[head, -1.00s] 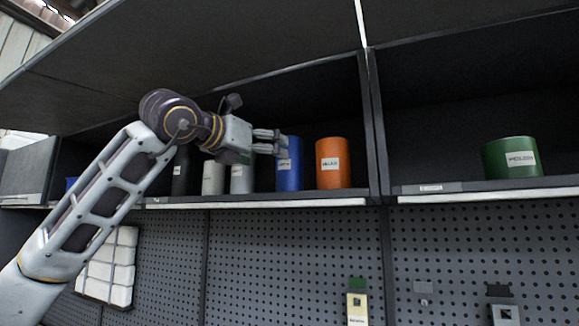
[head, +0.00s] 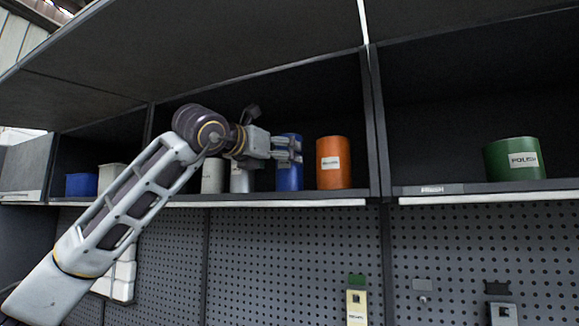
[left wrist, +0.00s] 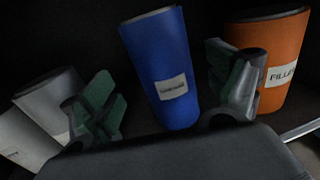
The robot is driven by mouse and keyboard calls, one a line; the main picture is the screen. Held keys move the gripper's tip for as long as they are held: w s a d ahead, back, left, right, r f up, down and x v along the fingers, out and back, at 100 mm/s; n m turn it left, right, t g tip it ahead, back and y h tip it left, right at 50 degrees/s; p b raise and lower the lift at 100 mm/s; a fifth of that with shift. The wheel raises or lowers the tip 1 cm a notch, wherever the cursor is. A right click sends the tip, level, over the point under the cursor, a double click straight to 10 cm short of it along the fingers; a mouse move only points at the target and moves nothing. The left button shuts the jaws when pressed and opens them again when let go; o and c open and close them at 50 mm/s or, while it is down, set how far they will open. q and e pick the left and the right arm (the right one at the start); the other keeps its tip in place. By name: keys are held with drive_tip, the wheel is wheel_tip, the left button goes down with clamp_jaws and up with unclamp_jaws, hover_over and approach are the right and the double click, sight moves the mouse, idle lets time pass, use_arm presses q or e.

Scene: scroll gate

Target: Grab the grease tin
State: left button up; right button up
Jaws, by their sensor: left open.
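I can read no label as grease. A blue tin (head: 289,177) stands upright on the shelf; its label is too blurred to read. In the left wrist view the blue tin (left wrist: 160,65) sits between the two fingers of my left gripper (left wrist: 166,95), with gaps on both sides. In the head view my left gripper (head: 288,150) is open in front of the blue tin's upper part, and the fingers partly cover it. My right gripper is not in view.
An orange tin (head: 333,163), labelled FILLER in the wrist view, stands close right of the blue one. Grey-white tins (head: 212,177) (head: 242,181) stand to its left. A green POLISH tin (head: 513,158) stands beyond the divider (head: 377,125). The shelf edge (head: 270,203) runs below.

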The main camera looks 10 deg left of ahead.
use_arm(q)
drive_tip(key=shift+d+r+p+x, duration=0.15)
drive_tip(key=shift+p+x, duration=0.3)
drive_tip(key=shift+x, duration=0.4)
drive_tip(key=shift+d+r+p+x, duration=0.1)
drive_tip(key=shift+p+x, duration=0.35)
drive_tip(key=shift+x, duration=0.4)
drive_tip(key=shift+w+d, duration=0.2)
drive_tip(key=shift+w, duration=0.25)
drive_tip(key=shift+w+f, duration=0.1)
drive_tip(key=shift+w, duration=0.1)
drive_tip(key=shift+c, duration=0.3)
drive_tip(key=c, duration=1.4)
